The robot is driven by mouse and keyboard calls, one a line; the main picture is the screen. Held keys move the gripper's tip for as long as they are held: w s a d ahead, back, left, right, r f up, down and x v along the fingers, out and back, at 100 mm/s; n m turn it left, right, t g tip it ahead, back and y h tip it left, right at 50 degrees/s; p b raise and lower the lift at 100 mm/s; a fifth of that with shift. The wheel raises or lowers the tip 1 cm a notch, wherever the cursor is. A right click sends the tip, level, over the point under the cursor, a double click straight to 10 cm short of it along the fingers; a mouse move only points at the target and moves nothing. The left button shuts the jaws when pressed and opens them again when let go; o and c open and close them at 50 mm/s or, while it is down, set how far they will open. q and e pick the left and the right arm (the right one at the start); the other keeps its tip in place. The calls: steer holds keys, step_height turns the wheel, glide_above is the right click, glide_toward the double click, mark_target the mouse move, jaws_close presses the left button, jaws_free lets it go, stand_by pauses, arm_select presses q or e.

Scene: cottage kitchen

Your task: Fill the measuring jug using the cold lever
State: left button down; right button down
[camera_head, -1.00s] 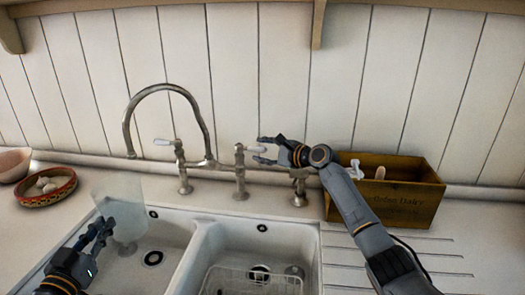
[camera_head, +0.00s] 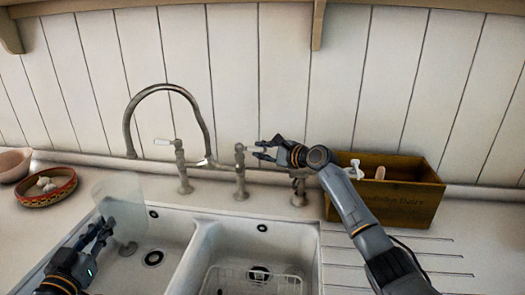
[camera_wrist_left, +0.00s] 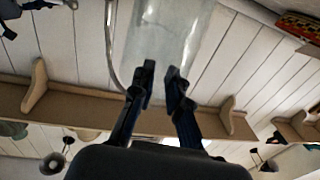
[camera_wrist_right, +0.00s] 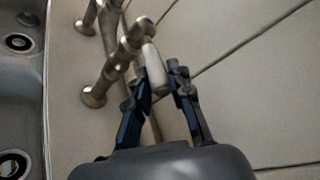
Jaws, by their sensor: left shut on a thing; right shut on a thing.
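The clear measuring jug (camera_head: 124,190) is over the left basin, below the open end of the curved tap spout (camera_head: 128,135). My left gripper (camera_head: 107,228) is shut on the jug, which also shows between its fingers in the left wrist view (camera_wrist_left: 168,35). My right gripper (camera_head: 264,150) is shut on the white handle of the right-hand tap lever (camera_head: 240,160); the handle also shows between its fingers in the right wrist view (camera_wrist_right: 155,68). A second white-handled lever (camera_head: 164,142) stands to the left. I cannot make out water in the jug.
The double sink (camera_head: 190,262) has a wire rack (camera_head: 252,280) in its right basin. A wooden box (camera_head: 400,205) stands behind my right forearm. A patterned bowl (camera_head: 48,198) sits at the far left. The ribbed drainer at right is mostly clear.

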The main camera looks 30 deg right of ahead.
steer(key=shift+s+a+r+m+h, duration=0.1)
steer(key=shift+s+a+m+h, duration=0.45)
steer(key=shift+m+h, duration=0.8)
steer(key=shift+s+a+m+h, duration=0.3)
steer(key=shift+a+m+h, duration=0.55)
steer(key=shift+h, duration=0.8)
steer(key=shift+s+a+r+m+h, duration=0.1)
steer(key=shift+s+a+m+h, duration=0.4)
steer(key=shift+m+h, duration=0.9)
steer(key=shift+a+f+h, duration=0.1)
steer(key=shift+h, duration=0.3)
steer(key=c, duration=1.2)
jaws_free()
steer(key=shift+f, duration=0.1)
steer(key=shift+v, duration=3.7)
